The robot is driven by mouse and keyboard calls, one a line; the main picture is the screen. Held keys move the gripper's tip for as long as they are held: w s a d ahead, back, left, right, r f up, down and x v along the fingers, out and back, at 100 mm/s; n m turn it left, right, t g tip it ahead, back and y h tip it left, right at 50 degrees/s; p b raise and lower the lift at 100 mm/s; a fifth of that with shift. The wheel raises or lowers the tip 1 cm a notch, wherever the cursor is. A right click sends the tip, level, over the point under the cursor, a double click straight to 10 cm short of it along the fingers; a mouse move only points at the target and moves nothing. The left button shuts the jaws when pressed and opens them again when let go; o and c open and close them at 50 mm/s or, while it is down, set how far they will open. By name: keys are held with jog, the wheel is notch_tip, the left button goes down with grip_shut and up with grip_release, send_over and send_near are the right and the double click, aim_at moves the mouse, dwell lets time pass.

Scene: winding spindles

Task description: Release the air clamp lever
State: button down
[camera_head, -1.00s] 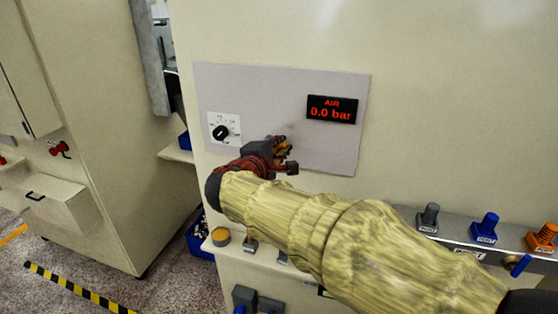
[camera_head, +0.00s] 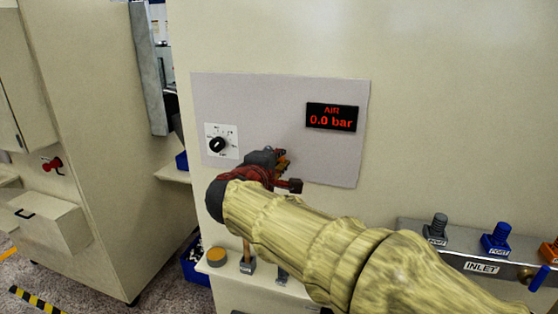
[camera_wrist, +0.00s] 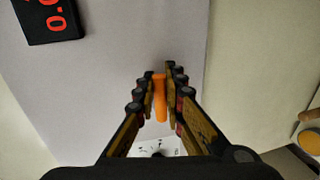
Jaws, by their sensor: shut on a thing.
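The orange lever (camera_wrist: 159,98) shows in the wrist view, between the fingers of my gripper (camera_wrist: 168,80). The fingers are shut on it from both sides. In the head view my gripper (camera_head: 283,160) is at the grey panel (camera_head: 270,100), right of and slightly below the dial (camera_head: 220,142). My wrist and fingers hide most of the lever there, so its exact angle cannot be told. The AIR display (camera_head: 332,117) on the panel reads 0.0 bar in red.
A rail with grey (camera_head: 437,228) and blue (camera_head: 496,238) fittings and an INLET label (camera_head: 481,267) runs at lower right. An orange-topped round part (camera_head: 216,256) sits on the ledge below my wrist. A separate cabinet (camera_head: 90,150) stands at left.

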jog(key=c, duration=1.9)
grip_release()
jog(key=v, duration=1.2)
